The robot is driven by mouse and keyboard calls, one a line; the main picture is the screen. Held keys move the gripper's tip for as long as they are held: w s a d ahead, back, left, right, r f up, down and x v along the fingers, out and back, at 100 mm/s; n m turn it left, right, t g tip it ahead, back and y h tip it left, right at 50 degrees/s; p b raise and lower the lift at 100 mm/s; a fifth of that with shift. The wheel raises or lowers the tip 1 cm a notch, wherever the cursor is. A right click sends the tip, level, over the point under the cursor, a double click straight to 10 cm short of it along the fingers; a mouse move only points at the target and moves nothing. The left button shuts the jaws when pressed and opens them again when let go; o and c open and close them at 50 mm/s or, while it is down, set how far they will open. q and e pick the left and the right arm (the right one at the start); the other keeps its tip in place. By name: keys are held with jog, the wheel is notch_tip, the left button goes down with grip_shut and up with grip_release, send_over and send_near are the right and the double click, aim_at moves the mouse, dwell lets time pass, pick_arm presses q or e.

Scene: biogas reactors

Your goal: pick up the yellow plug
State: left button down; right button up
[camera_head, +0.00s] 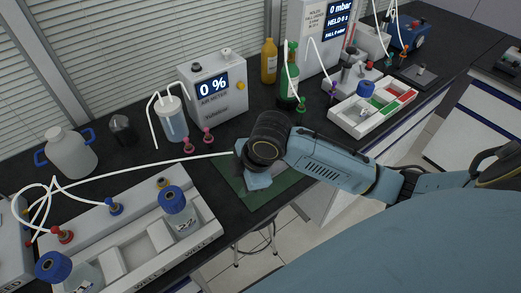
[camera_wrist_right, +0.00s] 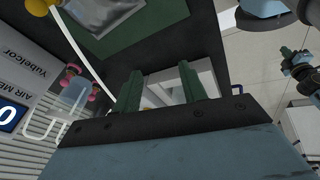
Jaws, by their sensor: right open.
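My left gripper does not show.
A white tube (camera_head: 150,162) runs across the bench to beside my right gripper. Red (camera_head: 65,236) and blue (camera_head: 115,207) plugs sit on the rack. The air meter (camera_head: 213,88), a bottle with tubing (camera_head: 172,120) and pink plugs stand behind. A white tray (camera_head: 372,108) is farther right.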

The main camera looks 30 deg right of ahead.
jog(key=w+d+r+n+g+h, duration=0.1)
jog(key=w+d+r+n, duration=0.2)
jog(key=d+r, duration=0.25)
jog(key=w+d+r+n+h, duration=0.1)
jog(key=w+d+r+n, duration=0.25)
jog(key=d+r, duration=0.2)
jog(key=shift+m, duration=0.35)
jog(key=x, duration=0.8)
jog(key=shift+d, duration=0.4)
jog(key=shift+s+x, duration=0.1)
jog(key=shift+x, duration=1.25)
jog(key=shift+s+x, duration=0.15)
jog(key=shift+x, duration=1.2)
jog(key=shift+d, duration=0.2)
grip_shut()
